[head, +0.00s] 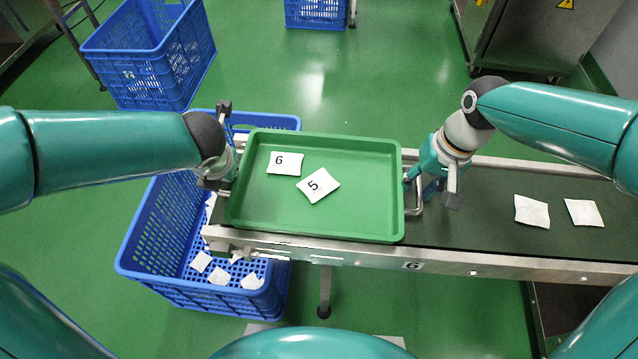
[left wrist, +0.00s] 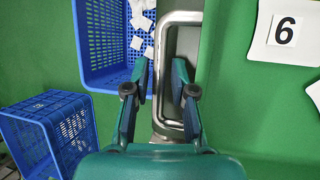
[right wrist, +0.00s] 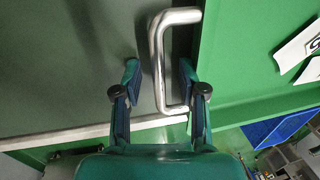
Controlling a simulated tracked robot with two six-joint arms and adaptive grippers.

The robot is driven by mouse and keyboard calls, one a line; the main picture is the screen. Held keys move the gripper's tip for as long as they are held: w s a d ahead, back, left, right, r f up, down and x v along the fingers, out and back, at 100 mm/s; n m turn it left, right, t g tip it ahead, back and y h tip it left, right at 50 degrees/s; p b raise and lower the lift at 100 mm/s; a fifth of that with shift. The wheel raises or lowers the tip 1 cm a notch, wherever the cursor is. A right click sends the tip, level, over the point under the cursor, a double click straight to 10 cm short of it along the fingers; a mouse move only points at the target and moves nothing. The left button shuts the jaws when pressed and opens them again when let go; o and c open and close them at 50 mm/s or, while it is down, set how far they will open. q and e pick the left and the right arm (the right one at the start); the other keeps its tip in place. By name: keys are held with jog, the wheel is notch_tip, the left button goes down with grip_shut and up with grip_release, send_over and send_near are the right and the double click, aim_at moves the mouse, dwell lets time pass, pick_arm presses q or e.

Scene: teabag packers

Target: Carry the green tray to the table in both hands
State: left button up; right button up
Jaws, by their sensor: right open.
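The green tray (head: 320,222) lies flat on the end of the dark conveyor. It holds two white teabags, marked 6 (head: 285,163) and 5 (head: 318,185). Each short end has a metal handle. My left gripper (left wrist: 161,82) is open, its fingers on either side of the left handle's outer bar (left wrist: 162,45). My right gripper (right wrist: 158,80) is open, its fingers on either side of the right handle's bar (right wrist: 157,60). In the head view, my left gripper (head: 218,172) partly hides the left handle, and my right gripper (head: 430,195) is beside the right handle (head: 415,208).
Two teabags (head: 531,211) (head: 584,212) lie on the conveyor belt (head: 480,220) to the right. A blue crate (head: 150,225) with teabags stands under the conveyor's left end. Another blue crate (head: 150,60) stands behind it.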

pick_arm(q)
jog(key=c, duration=0.4)
pick_arm(e)
jog(key=c, duration=0.3)
pick_arm(q)
grip_shut()
pick_arm(e)
grip_shut()
